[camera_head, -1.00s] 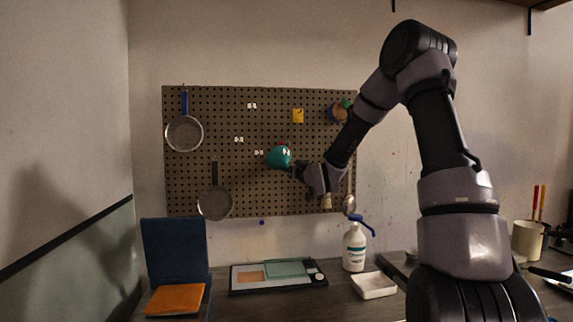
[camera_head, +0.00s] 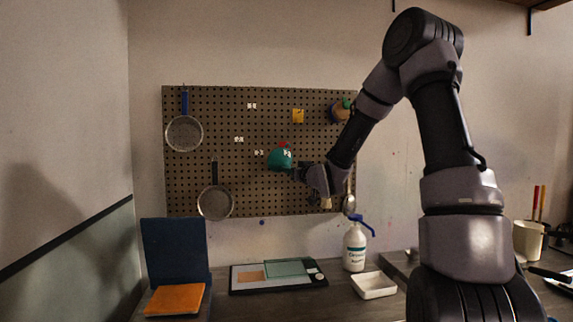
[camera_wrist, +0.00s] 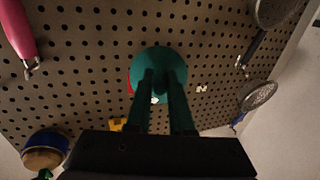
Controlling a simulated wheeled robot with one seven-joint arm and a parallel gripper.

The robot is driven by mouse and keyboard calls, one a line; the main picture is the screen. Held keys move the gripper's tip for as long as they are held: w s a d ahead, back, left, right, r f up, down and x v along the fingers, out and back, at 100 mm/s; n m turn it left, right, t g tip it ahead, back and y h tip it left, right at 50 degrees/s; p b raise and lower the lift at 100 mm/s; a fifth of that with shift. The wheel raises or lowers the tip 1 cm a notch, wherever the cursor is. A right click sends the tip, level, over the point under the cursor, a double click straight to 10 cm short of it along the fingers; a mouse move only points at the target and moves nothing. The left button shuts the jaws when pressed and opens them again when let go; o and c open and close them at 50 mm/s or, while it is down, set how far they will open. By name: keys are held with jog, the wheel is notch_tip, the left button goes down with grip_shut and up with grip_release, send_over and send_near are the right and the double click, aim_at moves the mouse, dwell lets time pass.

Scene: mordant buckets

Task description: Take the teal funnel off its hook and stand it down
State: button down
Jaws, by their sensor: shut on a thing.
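The teal funnel (camera_head: 279,159) is in front of the pegboard's middle in the head view. My gripper (camera_head: 295,171) is shut on it from the lower right. In the wrist view the funnel (camera_wrist: 158,66) shows as a round teal shape between and beyond the two fingers of my gripper (camera_wrist: 162,88). A small red thing (camera_head: 283,144) shows just above the funnel, and white hooks (camera_head: 259,153) sit on the board close to it. Whether the funnel still touches a hook cannot be told.
The pegboard (camera_head: 230,110) also carries two strainers (camera_head: 184,133) (camera_head: 215,203) at left. On the counter below are a blue stand with an orange block (camera_head: 175,300), a flat tray (camera_head: 248,288), a white bottle (camera_head: 354,250) and a white dish (camera_head: 373,286). Bare counter (camera_head: 280,308) shows in front.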

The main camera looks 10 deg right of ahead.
jog(key=shift+s, duration=2.15)
